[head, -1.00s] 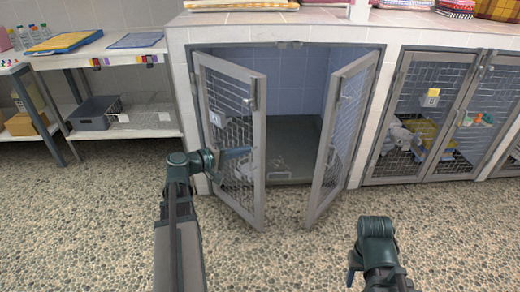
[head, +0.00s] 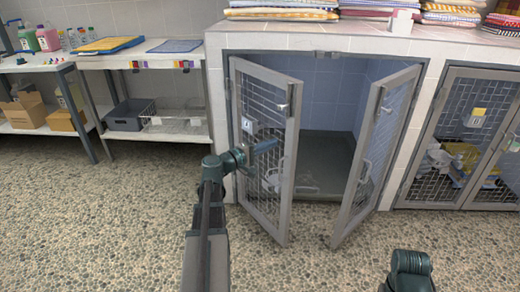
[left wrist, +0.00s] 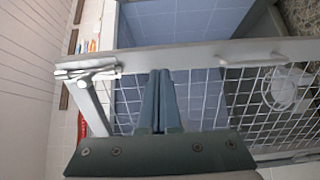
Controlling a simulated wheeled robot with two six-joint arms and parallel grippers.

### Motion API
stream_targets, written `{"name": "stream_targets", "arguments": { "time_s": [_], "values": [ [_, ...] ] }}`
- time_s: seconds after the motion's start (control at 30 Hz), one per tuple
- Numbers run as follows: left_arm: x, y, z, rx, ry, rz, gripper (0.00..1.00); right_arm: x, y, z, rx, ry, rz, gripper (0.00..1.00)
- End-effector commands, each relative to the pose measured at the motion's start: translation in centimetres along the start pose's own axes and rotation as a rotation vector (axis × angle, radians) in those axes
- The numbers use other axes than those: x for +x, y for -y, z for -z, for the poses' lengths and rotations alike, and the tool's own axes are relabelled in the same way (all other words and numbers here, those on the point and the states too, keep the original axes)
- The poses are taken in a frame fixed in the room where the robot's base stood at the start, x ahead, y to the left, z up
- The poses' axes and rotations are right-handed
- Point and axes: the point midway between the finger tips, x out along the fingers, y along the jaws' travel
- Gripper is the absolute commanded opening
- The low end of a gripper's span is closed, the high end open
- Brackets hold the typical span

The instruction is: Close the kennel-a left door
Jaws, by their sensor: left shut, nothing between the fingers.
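The kennel with two open doors stands in the middle of the head view. Its left door (head: 292,165), a grey frame with wire mesh and a small tag, stands swung outward. Its right door (head: 357,190) also stands open outward. My left gripper (head: 275,146) is shut and empty, in front of the left door's mesh near its free edge. My right gripper's fingers are out of view.
A neighbouring kennel (head: 445,75) on the right has shut mesh doors. Folded towels (head: 280,14) lie on top of the kennel block. A white shelf unit (head: 150,60) with a grey bin (head: 128,114) stands at left. The pebbled floor in front is clear.

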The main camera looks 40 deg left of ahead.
Motion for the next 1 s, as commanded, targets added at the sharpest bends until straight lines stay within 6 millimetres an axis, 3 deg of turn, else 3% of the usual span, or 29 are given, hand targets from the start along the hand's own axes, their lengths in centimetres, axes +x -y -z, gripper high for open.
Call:
{"name": "stream_targets", "arguments": {
  "time_s": [0.2, 0.4, 1.0],
  "values": [
    [4.0, 0.0, 0.1, 0.0, 0.003, 0.0, 0.0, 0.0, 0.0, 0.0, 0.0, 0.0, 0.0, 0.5],
    [5.8, 0.0, 0.0, 0.0, 0.001, 0.0, 0.0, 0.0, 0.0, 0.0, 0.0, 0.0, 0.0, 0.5],
    [6.8, 0.0, -0.1, 0.0, -0.011, 0.0, 0.0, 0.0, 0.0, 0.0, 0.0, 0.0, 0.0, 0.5]
  ]
}}
